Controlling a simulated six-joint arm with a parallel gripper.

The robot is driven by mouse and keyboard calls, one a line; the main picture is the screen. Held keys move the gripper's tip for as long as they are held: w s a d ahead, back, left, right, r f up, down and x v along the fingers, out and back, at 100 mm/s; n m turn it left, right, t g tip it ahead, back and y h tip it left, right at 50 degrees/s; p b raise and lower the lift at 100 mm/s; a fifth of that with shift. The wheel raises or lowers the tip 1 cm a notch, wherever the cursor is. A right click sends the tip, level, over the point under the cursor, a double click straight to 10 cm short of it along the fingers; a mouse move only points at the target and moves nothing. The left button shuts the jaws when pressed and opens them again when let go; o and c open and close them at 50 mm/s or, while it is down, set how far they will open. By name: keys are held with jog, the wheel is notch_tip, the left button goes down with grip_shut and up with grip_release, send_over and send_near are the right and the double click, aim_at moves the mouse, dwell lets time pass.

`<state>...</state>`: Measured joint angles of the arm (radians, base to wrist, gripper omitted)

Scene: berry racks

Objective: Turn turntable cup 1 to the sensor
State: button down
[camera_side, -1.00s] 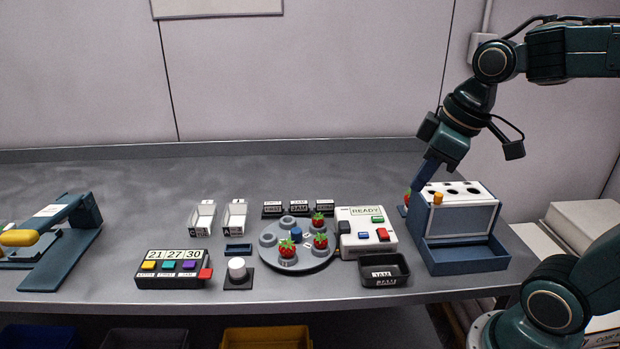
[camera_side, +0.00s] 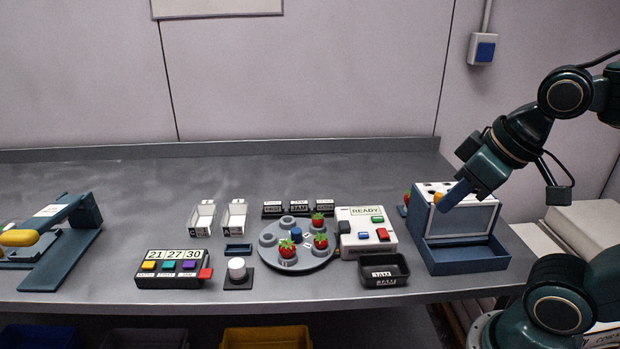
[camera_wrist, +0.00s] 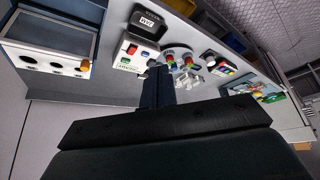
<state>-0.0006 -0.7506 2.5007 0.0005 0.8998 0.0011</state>
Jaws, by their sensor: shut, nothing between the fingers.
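The grey round turntable (camera_side: 268,252) lies mid-bench with several cups around its rim. Red strawberries (camera_side: 288,248) stand in some of the cups, and a blue knob (camera_side: 296,235) sits near its centre. The cup numbers are too small to read. The white sensor box (camera_side: 352,216) with a READY display and coloured buttons stands just right of the turntable. In the wrist view the turntable (camera_wrist: 181,55) shows beyond my fingers.
The blue rack box (camera_side: 465,254) with holes and an orange knob stands at the right. A black JAM tray (camera_side: 384,281) sits before the sensor box. A numbered button box (camera_side: 172,283), a white round button (camera_side: 237,264) and white trays (camera_side: 202,217) are to the left. The bench's back is clear.

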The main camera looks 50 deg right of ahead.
jog(key=c, duration=1.6)
grip_release()
jog(key=o, duration=0.4)
jog(key=shift+w+r, duration=0.15)
jog(key=shift+w, duration=0.1)
jog(key=n+g, duration=0.2)
jog(key=g, duration=0.4)
send_over(296, 230)
notch_tip(296, 230, down, 6)
jog(key=shift+f, duration=0.2)
notch_tip(296, 230, down, 14)
jog(key=shift+r, duration=0.15)
